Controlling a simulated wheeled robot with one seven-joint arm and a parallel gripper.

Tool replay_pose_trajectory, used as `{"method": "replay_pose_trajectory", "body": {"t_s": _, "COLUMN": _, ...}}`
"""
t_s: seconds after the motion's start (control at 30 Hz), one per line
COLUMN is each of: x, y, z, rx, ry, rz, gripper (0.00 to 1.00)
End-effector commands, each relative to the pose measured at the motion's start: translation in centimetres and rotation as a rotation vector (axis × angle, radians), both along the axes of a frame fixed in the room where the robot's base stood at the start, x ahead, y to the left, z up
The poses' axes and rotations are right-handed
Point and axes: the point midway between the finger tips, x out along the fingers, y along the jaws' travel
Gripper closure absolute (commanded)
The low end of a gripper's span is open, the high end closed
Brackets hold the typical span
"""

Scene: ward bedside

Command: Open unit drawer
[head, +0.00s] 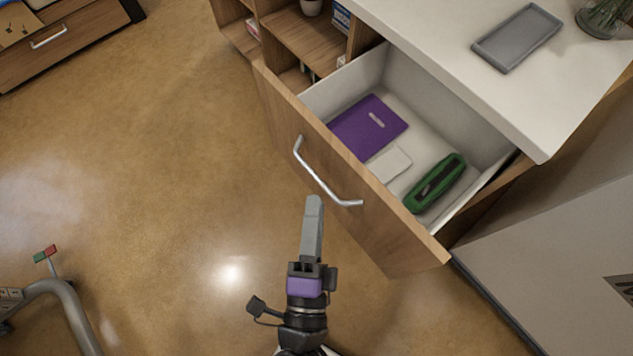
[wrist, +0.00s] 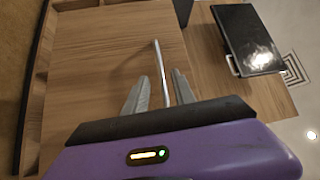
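The unit drawer (head: 345,185) stands pulled well out of its wood cabinet, with its inside open to view. Its silver bar handle (head: 325,180) is on the wooden front, and also shows in the wrist view (wrist: 158,62). My gripper (head: 314,203) is at the drawer front, just below the handle in the head view. In the wrist view its two fingers (wrist: 160,80) are apart, one on each side of the handle bar, with a visible gap to it. Whether the fingertips reach past the bar is hard to tell.
In the drawer lie a purple folder (head: 368,127), a white item (head: 388,163) and a green case (head: 435,183). The white top (head: 440,45) holds a grey tray (head: 517,38) and a glass vase (head: 603,18). Open floor (head: 170,180) lies left; a metal frame (head: 65,300) stands lower left.

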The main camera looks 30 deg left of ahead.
Motion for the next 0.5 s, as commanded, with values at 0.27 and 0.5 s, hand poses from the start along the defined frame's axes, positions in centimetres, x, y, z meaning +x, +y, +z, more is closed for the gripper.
{"method": "replay_pose_trajectory", "body": {"t_s": 0.27, "x": -2.5, "y": -1.2, "z": -0.4, "rx": 0.001, "ry": 0.0, "rz": 0.0, "gripper": 0.68}}
{"method": "replay_pose_trajectory", "body": {"t_s": 0.5, "x": -2.6, "y": -1.3, "z": -0.4, "rx": 0.001, "ry": -0.001, "rz": -0.001, "gripper": 0.68}}
